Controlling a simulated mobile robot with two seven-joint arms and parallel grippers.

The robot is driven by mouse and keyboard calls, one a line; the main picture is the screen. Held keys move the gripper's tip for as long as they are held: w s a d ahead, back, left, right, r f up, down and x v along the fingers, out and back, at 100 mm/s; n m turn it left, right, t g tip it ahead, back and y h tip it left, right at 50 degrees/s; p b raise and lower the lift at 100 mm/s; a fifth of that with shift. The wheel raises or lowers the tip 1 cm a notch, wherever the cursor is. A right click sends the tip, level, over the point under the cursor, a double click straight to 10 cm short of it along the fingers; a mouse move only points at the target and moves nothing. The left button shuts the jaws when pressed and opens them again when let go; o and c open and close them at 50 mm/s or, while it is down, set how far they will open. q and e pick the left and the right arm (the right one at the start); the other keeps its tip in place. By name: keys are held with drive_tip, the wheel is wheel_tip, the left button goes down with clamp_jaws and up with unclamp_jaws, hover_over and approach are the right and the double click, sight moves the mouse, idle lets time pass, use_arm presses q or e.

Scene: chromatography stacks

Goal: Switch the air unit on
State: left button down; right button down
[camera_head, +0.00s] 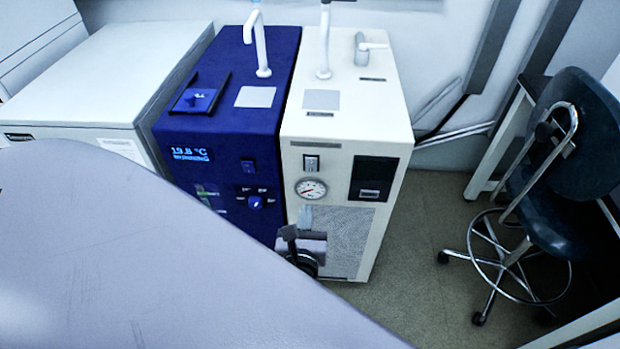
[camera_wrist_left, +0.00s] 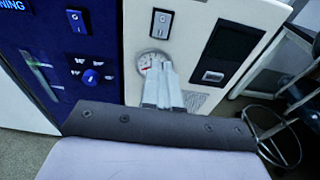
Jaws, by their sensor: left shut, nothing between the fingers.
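The cream-white unit (camera_head: 345,110) stands upright beside a blue unit (camera_head: 232,142); I take the white one for the air unit, though no label is readable. Its front has a rocker switch (camera_head: 311,162), a round dial gauge (camera_head: 311,189) below it and a dark panel (camera_head: 373,180) to the right. In the left wrist view the switch (camera_wrist_left: 161,23) is above the fingertips. My left gripper (camera_head: 305,212) is shut and empty in front of the white unit, just below the gauge. Its fingers (camera_wrist_left: 158,70) partly cover the gauge (camera_wrist_left: 149,58). I cannot tell whether they touch the front.
The blue unit has a lit display (camera_head: 190,153) reading 13.8 °C, its own switch (camera_head: 248,166) and a knob (camera_head: 255,202). A pale cabinet (camera_head: 105,75) stands to the left. A dark stool (camera_head: 560,190) stands at right, with clear floor (camera_head: 415,245) between.

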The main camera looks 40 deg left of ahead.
sight(311, 171)
use_arm(q)
drive_tip(key=x, duration=1.2)
drive_tip(key=shift+w+a, duration=0.15)
drive_tip(key=shift+b, duration=0.3)
drive_tip(key=shift+w+a+t+b, duration=0.15)
drive_tip(key=shift+t+b, duration=0.15)
drive_tip(key=shift+b, duration=0.5)
